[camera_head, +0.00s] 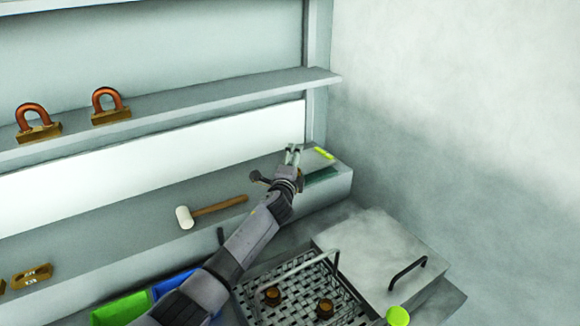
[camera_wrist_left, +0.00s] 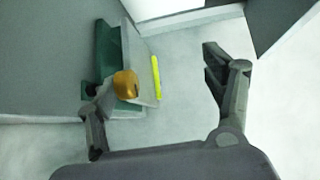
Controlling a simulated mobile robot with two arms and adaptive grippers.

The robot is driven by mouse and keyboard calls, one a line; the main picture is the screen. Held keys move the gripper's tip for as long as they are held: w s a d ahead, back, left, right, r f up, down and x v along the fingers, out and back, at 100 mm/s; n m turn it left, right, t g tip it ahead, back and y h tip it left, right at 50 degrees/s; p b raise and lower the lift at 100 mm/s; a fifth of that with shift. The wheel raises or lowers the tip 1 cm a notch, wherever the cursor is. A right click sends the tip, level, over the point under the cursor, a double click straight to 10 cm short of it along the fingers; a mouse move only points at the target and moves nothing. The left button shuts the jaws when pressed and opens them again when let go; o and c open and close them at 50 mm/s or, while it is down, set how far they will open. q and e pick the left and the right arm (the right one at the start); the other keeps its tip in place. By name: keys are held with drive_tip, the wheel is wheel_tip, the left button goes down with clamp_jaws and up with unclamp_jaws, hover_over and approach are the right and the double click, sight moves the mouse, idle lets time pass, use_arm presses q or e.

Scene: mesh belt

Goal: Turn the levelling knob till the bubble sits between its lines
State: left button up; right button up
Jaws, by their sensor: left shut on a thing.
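The levelling knob (camera_wrist_left: 126,84) is a small brass-coloured cylinder in the left wrist view, beside a dark green block (camera_wrist_left: 106,55). The bubble vial (camera_wrist_left: 156,77) is a thin yellow-green strip just right of it. In the head view the vial (camera_head: 324,153) lies on the ledge end, near the dark green part (camera_head: 321,175). My left gripper (camera_head: 292,152) is at the ledge, left of the vial. The bubble and lines are too small to read. My right gripper is out of view.
A mallet (camera_head: 215,207) lies on the ledge left of my gripper. Copper-looped brass pieces (camera_head: 110,107) stand on the upper shelf (camera_head: 200,104). A wall closes the right.

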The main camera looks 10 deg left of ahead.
use_arm(q)
wheel_tip(320, 180, up, 3)
drive_tip(key=shift+c, duration=0.4)
drive_tip(key=shift+s+p, duration=0.85)
drive_tip(key=shift+s, duration=0.05)
drive_tip(key=shift+c, duration=0.6)
drive_tip(key=s, duration=0.2)
drive_tip(key=s+r, duration=0.1)
drive_tip(key=shift+s+r+t+p, duration=0.15)
drive_tip(key=shift+s+t+p, duration=0.15)
drive_tip(key=shift+s+p, duration=0.1)
drive_tip(key=shift+c, duration=1.4)
drive_tip(key=s+f+p, duration=0.1)
drive_tip(key=s+p, duration=0.2)
drive_tip(key=s, duration=0.5)
drive_tip(key=shift+s+d+p, duration=0.2)
drive_tip(key=shift+s+p, duration=0.1)
drive_tip(key=shift+p, duration=0.1)
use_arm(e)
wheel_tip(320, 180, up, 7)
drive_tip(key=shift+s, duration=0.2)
use_arm(q)
drive_tip(key=shift+f, duration=0.1)
